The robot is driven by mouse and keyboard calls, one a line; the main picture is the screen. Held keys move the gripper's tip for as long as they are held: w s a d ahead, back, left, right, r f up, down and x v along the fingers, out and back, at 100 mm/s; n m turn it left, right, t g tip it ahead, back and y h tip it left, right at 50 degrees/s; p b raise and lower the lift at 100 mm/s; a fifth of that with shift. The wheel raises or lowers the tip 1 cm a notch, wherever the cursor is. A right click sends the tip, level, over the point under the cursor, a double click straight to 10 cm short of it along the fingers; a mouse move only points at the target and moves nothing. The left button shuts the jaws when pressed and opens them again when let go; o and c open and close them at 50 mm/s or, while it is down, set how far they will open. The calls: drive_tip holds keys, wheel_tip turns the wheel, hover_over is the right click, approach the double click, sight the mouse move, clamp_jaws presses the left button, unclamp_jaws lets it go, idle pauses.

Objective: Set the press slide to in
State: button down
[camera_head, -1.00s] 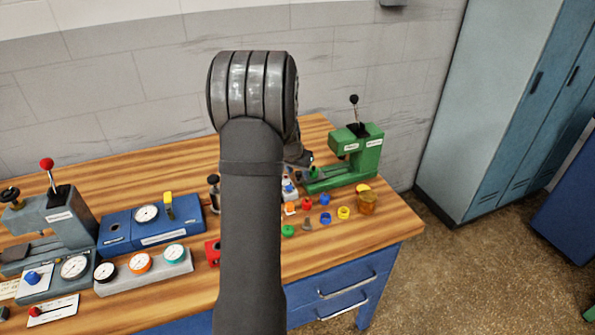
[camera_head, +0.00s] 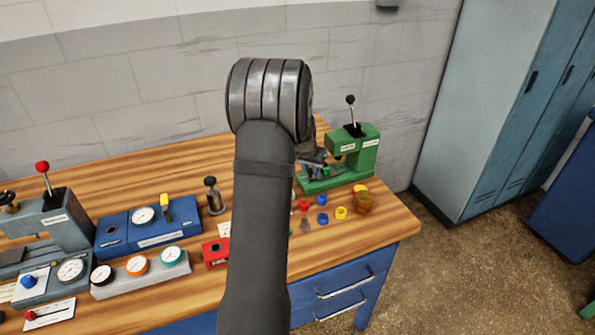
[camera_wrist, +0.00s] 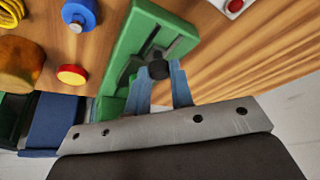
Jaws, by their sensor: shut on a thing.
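The green press (camera_head: 358,155) stands at the back right of the bench, with its black-knobbed lever upright. Its low green base reaches left toward my gripper (camera_head: 316,163), which my arm partly hides. In the wrist view the green base (camera_wrist: 125,50) has a grey slotted track (camera_wrist: 175,38) with a dark round slide knob (camera_wrist: 158,70) at its near end. My gripper (camera_wrist: 160,82) has its two blue fingers shut on that knob, one on each side. The exact position of the slide along its track is hard to tell.
Several small coloured caps, such as a yellow one (camera_head: 341,213), and an amber jar (camera_head: 364,202) lie in front of the press. A blue gauge box (camera_head: 150,228) and a grey press (camera_head: 60,225) stand left. The bench's right edge is close to the jar.

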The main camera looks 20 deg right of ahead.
drive_tip(key=shift+d, duration=0.8)
drive_tip(key=c, duration=1.3)
unclamp_jaws()
drive_tip(key=shift+r, duration=0.1)
drive_tip(key=v, duration=1.7)
drive_tip(key=shift+s+a+r, duration=0.1)
drive_tip(key=shift+r, duration=0.05)
